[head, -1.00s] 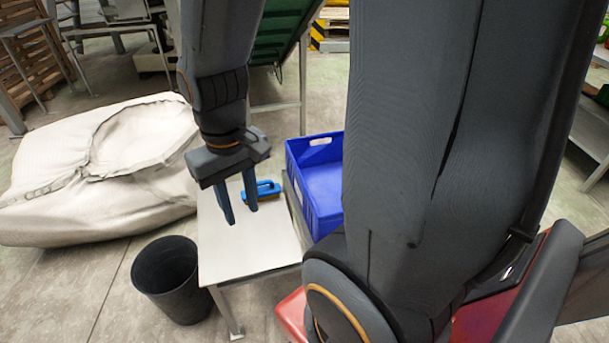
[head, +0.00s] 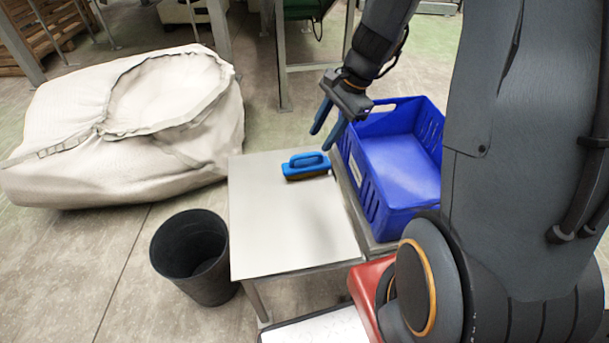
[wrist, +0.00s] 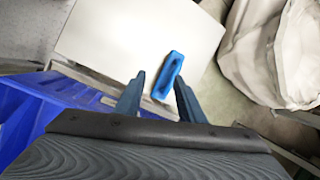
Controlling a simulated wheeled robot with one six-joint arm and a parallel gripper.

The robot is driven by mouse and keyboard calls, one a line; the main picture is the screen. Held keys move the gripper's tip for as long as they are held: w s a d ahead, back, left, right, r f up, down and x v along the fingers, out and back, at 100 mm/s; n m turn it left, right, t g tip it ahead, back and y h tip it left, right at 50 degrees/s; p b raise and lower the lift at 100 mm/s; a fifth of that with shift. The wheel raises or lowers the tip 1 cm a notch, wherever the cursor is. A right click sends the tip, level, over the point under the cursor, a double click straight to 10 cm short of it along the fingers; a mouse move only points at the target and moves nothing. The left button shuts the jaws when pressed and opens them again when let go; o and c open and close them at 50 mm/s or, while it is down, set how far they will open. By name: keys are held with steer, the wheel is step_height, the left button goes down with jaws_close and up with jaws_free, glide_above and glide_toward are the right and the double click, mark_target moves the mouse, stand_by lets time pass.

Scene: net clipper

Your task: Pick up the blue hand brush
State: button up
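The blue hand brush (head: 306,166) lies on the far right part of a white-topped table (head: 290,225), its blue handle up and its darker bristle side down. My gripper (head: 325,132) is open and empty, above and just beyond the brush, near the table's far right corner. In the wrist view, the brush (wrist: 168,76) shows between and beyond the two open fingers (wrist: 158,100). The fingers look apart from it.
A blue crate (head: 405,165) stands right of the table, close to my gripper. A black bin (head: 192,255) stands at the table's left. A large white sack (head: 130,120) lies on the floor at the left. The table's front is clear.

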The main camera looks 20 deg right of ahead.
mark_target(310, 154)
steer(key=w+f+m+b, duration=0.1)
steer(key=w+f, duration=0.1)
steer(key=f, duration=0.1)
steer(key=w+a+f+m+b, duration=0.1)
steer(key=w+f, duration=0.1)
steer(key=f, duration=0.2)
steer(key=w+f+m+t+b, duration=0.1)
steer(key=w+f, duration=0.1)
steer(key=f, duration=0.2)
steer(key=shift+w+a+f+m, duration=0.1)
steer(key=shift+w+a+m, duration=0.05)
steer(key=shift+a+m, duration=0.15)
jaws_close()
